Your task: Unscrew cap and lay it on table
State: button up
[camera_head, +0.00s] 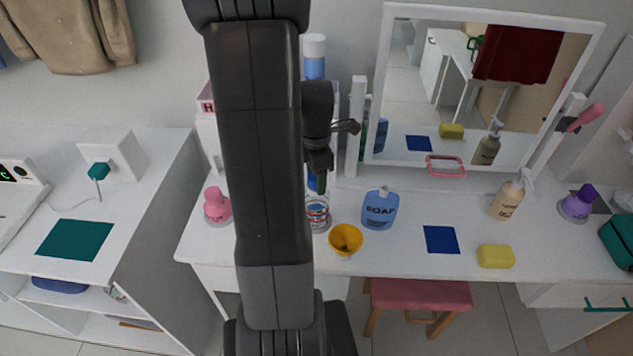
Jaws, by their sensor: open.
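My gripper (320,162) is open, just right of my large dark arm link and in front of the wall above the white table (420,258). Nothing shows held in it. Behind it stands a tall blue container with a white top (314,46), its middle hidden by my wrist. Below the gripper, a clear labelled container (317,216) stands on the table, partly covered by my arm. A blue soap bottle (379,211) with a small top stands to its right. I cannot tell which cap the task means.
A yellow cup (345,240), blue square (441,240), yellow sponge (495,256), beige pump bottle (508,199) and purple bottle (578,204) are on the table. A pink bottle (217,205) stands left. A mirror (384,130) rises behind; a red stool (420,294) stands below.

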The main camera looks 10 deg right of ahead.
jog(key=m, duration=0.5)
jog(key=shift+m, duration=0.3)
jog(key=m, duration=0.5)
jog(key=c, duration=1)
jog(key=n, duration=0.3)
jog(key=shift+c, duration=0.3)
jog(key=n, duration=0.3)
grip_shut()
jog(key=n, duration=0.4)
jog(key=shift+n, duration=0.3)
jog(key=n, duration=0.6)
jog(key=shift+n, duration=0.3)
